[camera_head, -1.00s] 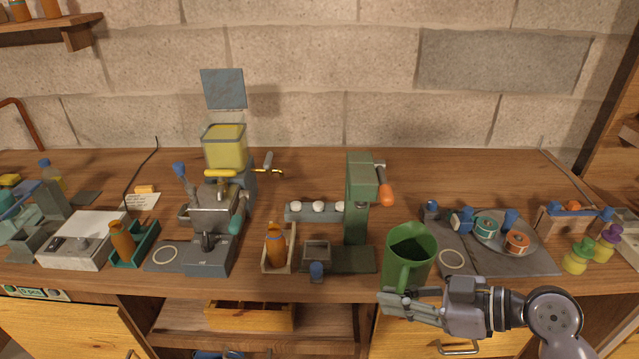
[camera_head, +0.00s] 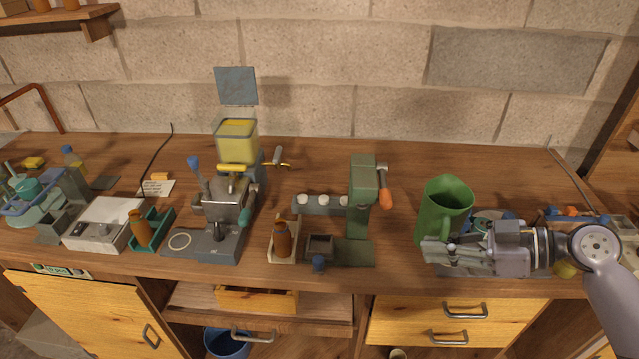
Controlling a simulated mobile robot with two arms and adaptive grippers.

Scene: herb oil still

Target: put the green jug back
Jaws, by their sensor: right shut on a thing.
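The green jug (camera_head: 443,208) is at the right part of the bench, upright or slightly tilted, with its open top showing. My right gripper (camera_head: 437,249) is shut on the jug at its lower front, where the handle is; the fingers hide part of it. I cannot tell whether the jug's base touches the bench. The jug stands to the right of the green press (camera_head: 363,195) with the orange handle and hides part of the grey mat and plate behind it. My left gripper is not in view.
The wooden bench (camera_head: 316,160) is clear behind the press and jug. A grey machine with a yellow hopper (camera_head: 238,141) stands left of centre. A brown bottle (camera_head: 282,238) sits in a holder near the front.

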